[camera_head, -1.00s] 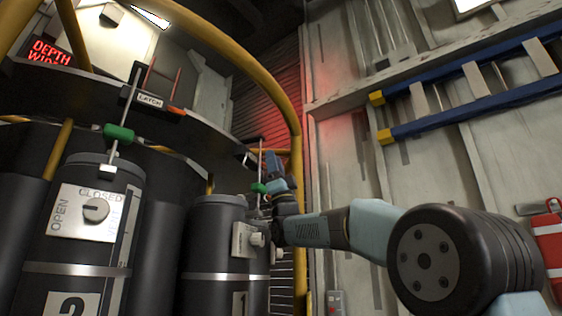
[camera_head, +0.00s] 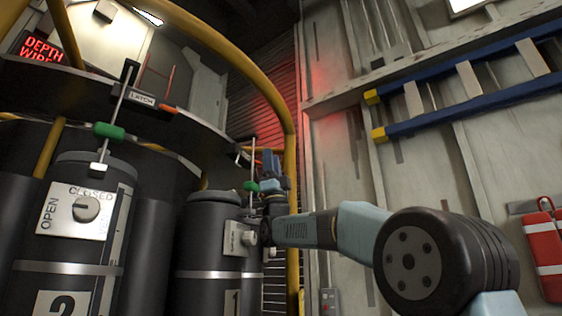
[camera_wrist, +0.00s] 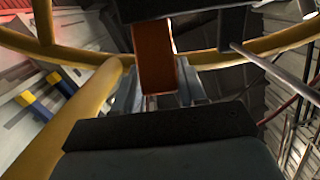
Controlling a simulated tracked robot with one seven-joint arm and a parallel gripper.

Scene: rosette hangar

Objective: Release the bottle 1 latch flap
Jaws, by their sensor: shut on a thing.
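Bottle 1 (camera_head: 208,235) is a dark cylinder with a "1" label, standing upright at the centre in the head view. Its green-collared rod (camera_head: 251,186) rises toward the overhead ring. My gripper (camera_head: 269,163) is raised at the ring's right end, just right of this rod, and looks small there. In the wrist view, the orange latch flap (camera_wrist: 154,60) stands in front of my gripper (camera_wrist: 165,88), which is shut on it. The fingertips are dim and partly hidden. In the head view, my gripper hides this flap.
Bottle 2 (camera_head: 75,235) stands at the left, with its own rod and LATCH plate (camera_head: 142,98) above. A yellow rail (camera_head: 290,190) curves close behind my gripper. A blue ladder (camera_head: 460,105) hangs on the right wall. A red extinguisher (camera_head: 546,248) is at far right.

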